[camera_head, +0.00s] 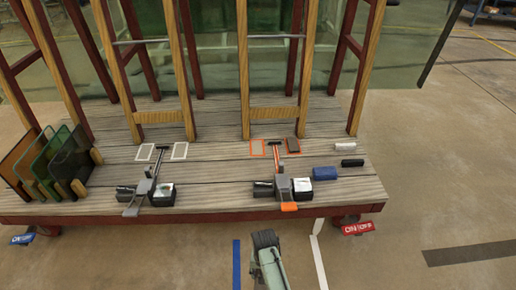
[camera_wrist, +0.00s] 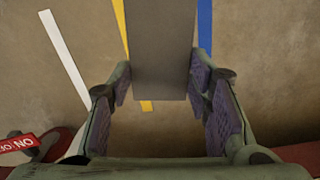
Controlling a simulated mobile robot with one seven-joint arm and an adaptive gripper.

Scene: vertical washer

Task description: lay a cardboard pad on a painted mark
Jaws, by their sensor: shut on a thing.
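My gripper (camera_head: 265,240) is low in front of the wooden deck, over the floor. In the wrist view my gripper (camera_wrist: 160,88) is shut on a flat grey-brown cardboard pad (camera_wrist: 163,45), which sticks out beyond the fingers. The pad cannot be made out clearly in the head view. On the deck are two orange outlined marks: the left one (camera_head: 257,149) is bare, and a dark flat piece (camera_head: 293,145) lies at the right one. Two white outlined marks, left (camera_head: 145,152) and right (camera_head: 180,151), are bare.
An orange-footed clamp (camera_head: 283,185) and a grey clamp (camera_head: 145,188) stand on the deck (camera_head: 220,190). Blue (camera_head: 325,173), black (camera_head: 352,163) and white (camera_head: 350,147) blocks are at right. Upright panels (camera_head: 50,165) stand at left. Wooden posts (camera_head: 245,60) rise behind the marks.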

